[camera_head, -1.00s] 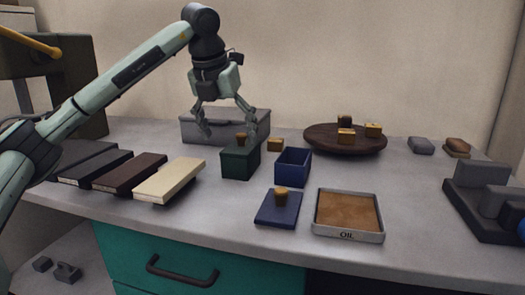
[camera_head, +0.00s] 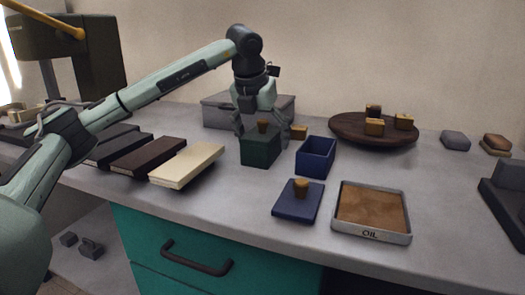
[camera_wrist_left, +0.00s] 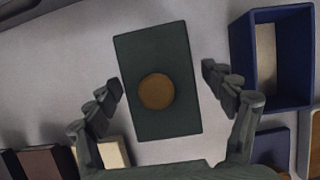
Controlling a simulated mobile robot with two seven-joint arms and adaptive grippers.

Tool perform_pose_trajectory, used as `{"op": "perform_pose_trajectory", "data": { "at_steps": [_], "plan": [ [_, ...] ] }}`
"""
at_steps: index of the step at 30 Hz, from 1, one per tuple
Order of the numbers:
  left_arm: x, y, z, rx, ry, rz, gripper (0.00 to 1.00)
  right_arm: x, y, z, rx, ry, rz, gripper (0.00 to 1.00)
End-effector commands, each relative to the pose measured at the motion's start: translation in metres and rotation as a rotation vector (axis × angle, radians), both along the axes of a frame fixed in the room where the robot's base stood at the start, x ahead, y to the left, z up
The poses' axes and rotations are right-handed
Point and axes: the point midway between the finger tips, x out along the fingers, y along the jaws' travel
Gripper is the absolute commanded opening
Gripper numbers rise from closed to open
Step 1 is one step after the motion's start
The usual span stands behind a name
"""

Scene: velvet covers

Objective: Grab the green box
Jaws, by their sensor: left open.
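The green box (camera_head: 260,147) stands on the grey table with a round brown knob on its lid. My left gripper (camera_head: 257,127) is open above and around the box's top in the head view. In the left wrist view the green box (camera_wrist_left: 158,110) lies between the open fingers of my left gripper (camera_wrist_left: 163,88), with a gap on both sides and its brown knob facing the camera. My right gripper is not in view.
An open blue box (camera_head: 316,157) stands close to the right of the green box. A grey case (camera_head: 215,112) is behind. Several book-like blocks (camera_head: 187,165) lie left. A round board (camera_head: 345,128) sits back right.

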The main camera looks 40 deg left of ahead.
Motion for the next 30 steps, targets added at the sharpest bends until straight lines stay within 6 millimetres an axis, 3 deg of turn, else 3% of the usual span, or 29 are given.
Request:
{"op": "perform_pose_trajectory", "data": {
  "at_steps": [26,30],
  "plan": [
    [-0.0004,-0.0002,-0.0049,0.000,0.001,-0.001,0.83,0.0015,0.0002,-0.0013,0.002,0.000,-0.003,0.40],
    [-0.0004,-0.0002,-0.0049,0.000,0.001,-0.001,0.67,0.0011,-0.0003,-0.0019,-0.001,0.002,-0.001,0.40]
  ]
}}
